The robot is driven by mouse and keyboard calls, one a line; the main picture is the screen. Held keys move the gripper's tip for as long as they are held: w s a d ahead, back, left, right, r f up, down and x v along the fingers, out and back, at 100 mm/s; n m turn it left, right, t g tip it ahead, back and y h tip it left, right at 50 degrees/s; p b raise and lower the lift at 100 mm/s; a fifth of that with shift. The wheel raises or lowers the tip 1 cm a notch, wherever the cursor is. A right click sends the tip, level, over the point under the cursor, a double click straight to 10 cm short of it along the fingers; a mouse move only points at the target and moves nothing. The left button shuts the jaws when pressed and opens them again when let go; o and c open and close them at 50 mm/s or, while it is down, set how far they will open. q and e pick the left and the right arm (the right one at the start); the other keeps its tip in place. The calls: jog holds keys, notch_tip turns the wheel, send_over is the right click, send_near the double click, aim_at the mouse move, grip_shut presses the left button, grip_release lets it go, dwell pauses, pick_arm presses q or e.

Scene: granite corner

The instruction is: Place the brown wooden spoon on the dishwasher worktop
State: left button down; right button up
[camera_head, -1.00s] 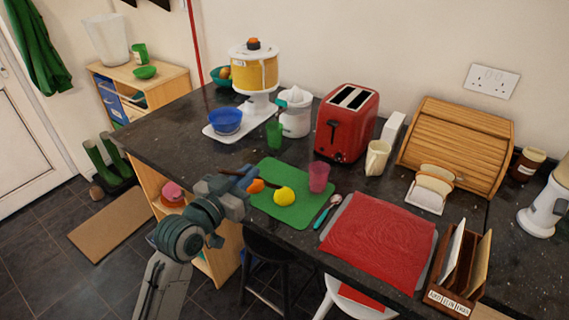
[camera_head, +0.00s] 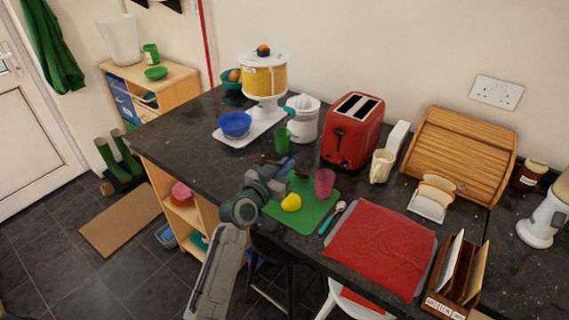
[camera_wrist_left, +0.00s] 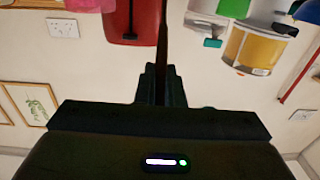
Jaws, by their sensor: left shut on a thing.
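My left gripper (camera_head: 281,172) is shut on the brown wooden spoon (camera_wrist_left: 162,50). The spoon's dark, thin shape stands up from between the jaws in the left wrist view. In the head view, short brown ends of the spoon (camera_head: 301,174) show on either side of the jaws, and the jaws hide its middle. The gripper is over the back left of the green board (camera_head: 316,210), and its gap to the board is hard to judge. The dark speckled worktop (camera_head: 180,150) runs along the wall. Which stretch is above a dishwasher cannot be told. My right gripper is not in view.
A yellow lemon-like thing (camera_head: 291,203) and pink cup (camera_head: 324,183) are by the gripper. The worktop's left part is clear.

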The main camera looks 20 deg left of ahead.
pick_arm(q)
jog(key=shift+s, duration=0.1)
jog(key=shift+f+b, duration=0.2)
jog(key=shift+b, duration=0.1)
jog(key=c, duration=1.5)
grip_release()
jog(key=shift+c, duration=0.2)
jog(key=shift+r, duration=0.1)
jog(key=shift+r+p, duration=0.2)
jog(key=shift+p, duration=0.15)
jog(key=b+v, duration=0.3)
jog(key=v, duration=0.9)
